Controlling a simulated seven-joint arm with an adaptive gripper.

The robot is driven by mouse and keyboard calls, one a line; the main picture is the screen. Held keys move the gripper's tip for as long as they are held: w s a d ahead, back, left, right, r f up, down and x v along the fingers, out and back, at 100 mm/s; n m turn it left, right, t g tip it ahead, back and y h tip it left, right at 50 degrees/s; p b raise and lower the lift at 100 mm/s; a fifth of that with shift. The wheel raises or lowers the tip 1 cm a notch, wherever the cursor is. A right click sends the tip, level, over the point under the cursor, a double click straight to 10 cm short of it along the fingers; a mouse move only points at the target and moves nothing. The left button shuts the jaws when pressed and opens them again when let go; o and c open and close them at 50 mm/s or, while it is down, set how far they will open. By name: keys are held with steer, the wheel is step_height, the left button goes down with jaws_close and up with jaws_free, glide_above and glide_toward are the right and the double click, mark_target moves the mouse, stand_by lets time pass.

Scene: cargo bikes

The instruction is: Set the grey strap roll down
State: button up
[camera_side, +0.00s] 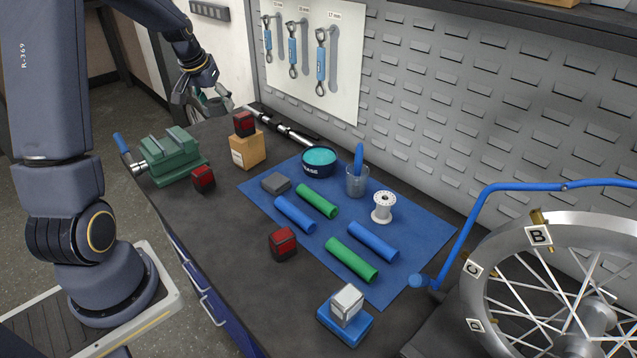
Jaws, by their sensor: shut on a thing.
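My gripper (218,98) is at the upper left, above the far left end of the bench, beyond the green vise. It is shut on a small grey-green thing, which I take to be the grey strap roll (214,104). The thing is small in this view and partly covered by the fingers, so its exact shape and tilt cannot be told. It appears to be held clear of the bench top.
The green vise (172,160), a cardboard box (247,150) with a red-black light on top, and a silver-black tool (285,130) are nearest. The blue mat (425,235) holds grips, a bowl, a cup and a spool. Dark bench (225,230) is bare at front left.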

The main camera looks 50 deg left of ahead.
steer(key=w+d+m+h, duration=0.1)
steer(key=w+d+m, duration=0.35)
steer(key=d, duration=0.85)
steer(key=w+d+m+h, duration=0.25)
steer(key=w+d, duration=0.35)
steer(key=d, duration=0.7)
steer(key=s+d+m+h, duration=0.1)
steer(key=s+d+m, duration=0.15)
steer(key=d, duration=0.85)
steer(key=s+d+m+h, duration=0.1)
steer(key=d+m, duration=0.2)
steer(key=d, duration=0.8)
glide_above(427, 231)
steer(key=s+a, duration=0.1)
steer(key=s, duration=0.1)
steer(key=shift+m+y, duration=0.25)
steer(key=shift+y, duration=0.1)
step_height(427, 231, down, 14)
steer(key=shift+f, duration=0.1)
steer(key=shift+w+f, duration=0.35)
steer(key=shift+w, duration=0.05)
steer(key=shift+d+f, duration=0.1)
steer(key=shift+f, duration=1.45)
